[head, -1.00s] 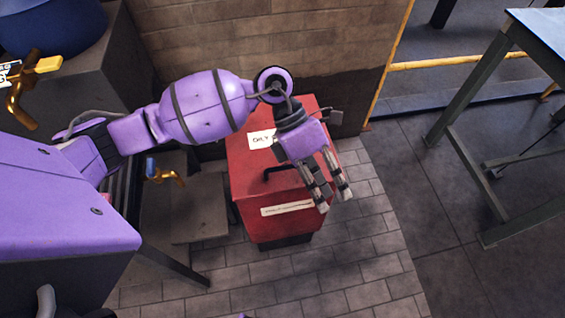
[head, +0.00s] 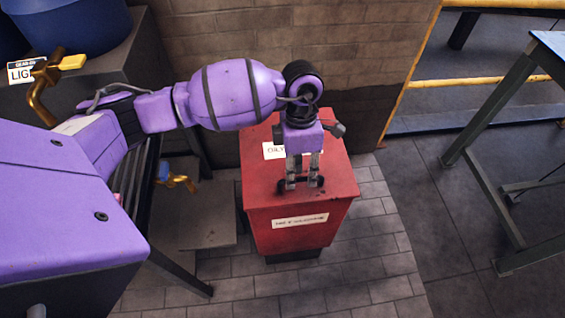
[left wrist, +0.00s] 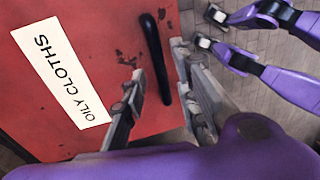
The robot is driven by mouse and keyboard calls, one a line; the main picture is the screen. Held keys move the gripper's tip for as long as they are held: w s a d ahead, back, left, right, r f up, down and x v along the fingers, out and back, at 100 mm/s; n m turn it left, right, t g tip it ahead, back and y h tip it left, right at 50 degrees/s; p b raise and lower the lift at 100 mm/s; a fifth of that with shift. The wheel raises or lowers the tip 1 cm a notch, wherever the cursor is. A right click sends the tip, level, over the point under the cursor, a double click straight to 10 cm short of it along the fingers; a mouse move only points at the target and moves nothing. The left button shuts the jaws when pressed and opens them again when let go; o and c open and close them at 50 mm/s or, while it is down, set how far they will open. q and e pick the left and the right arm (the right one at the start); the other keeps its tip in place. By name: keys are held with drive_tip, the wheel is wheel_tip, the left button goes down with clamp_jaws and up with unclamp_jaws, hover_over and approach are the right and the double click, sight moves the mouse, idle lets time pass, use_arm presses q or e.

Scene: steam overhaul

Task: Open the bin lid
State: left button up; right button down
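The red bin (head: 298,236) stands on the floor by the brick wall, with its lid (head: 338,172) shut. A white label reading OILY CLOTHS (left wrist: 62,72) is on the lid. A black bar handle (left wrist: 154,62) runs across the lid near its front edge. My left gripper (head: 303,184) points down over the lid at the handle. In the left wrist view its two fingers (left wrist: 158,105) are apart, one on each side of the handle, with gaps between them and the bar. In the head view the fingers hide part of the handle. My right gripper does not show.
A low grey block (head: 208,226) and a brass tap (head: 178,182) are left of the bin. The brick wall (head: 370,60) rises behind it. A metal-legged table (head: 500,100) stands at the right. The paved floor (head: 375,270) in front and right of the bin is clear.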

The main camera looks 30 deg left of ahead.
use_arm(q)
drive_tip(key=shift+w, duration=0.1)
clamp_jaws()
idle(0.3)
